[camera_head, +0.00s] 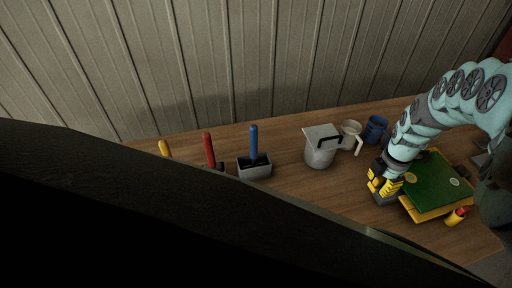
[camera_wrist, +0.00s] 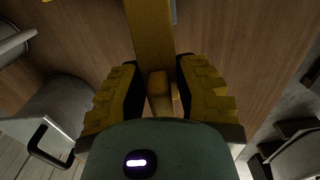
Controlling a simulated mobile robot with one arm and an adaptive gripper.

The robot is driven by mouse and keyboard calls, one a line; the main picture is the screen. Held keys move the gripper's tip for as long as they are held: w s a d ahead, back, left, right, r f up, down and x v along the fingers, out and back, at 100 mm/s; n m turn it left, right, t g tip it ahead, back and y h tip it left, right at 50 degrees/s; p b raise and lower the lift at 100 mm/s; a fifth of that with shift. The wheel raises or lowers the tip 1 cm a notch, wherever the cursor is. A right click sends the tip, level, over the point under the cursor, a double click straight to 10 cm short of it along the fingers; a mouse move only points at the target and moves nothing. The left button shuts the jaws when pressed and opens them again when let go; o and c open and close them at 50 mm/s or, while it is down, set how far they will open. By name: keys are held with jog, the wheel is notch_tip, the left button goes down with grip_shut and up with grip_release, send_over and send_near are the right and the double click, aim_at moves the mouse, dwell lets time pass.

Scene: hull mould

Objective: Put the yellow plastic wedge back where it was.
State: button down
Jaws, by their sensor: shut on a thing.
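In the wrist view the yellow wedge (camera_wrist: 151,40) shows as a long yellow piece reaching up the picture from between the finger pads. A small tan block (camera_wrist: 158,84) lies in line with it, deeper between the fingers. My gripper (camera_wrist: 157,68) is shut on the wedge, with a yellow ribbed finger on either side. In the head view my gripper (camera_head: 384,184) is low over the right part of the table, just left of the yellow tray (camera_head: 428,216) with a green top. There the wedge cannot be told apart from the yellow fingers.
A lidded grey pitcher (camera_head: 320,155), a pale mug (camera_head: 350,133) and a blue cup (camera_head: 375,129) stand behind and left of my gripper. A yellow-red cylinder (camera_head: 456,216) is at the tray's front. A grey holder (camera_head: 254,171) stands further left. Bare wood (camera_head: 290,180) lies between.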

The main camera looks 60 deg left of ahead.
jog(key=shift+r+p, duration=0.3)
jog(key=shift+r, duration=0.3)
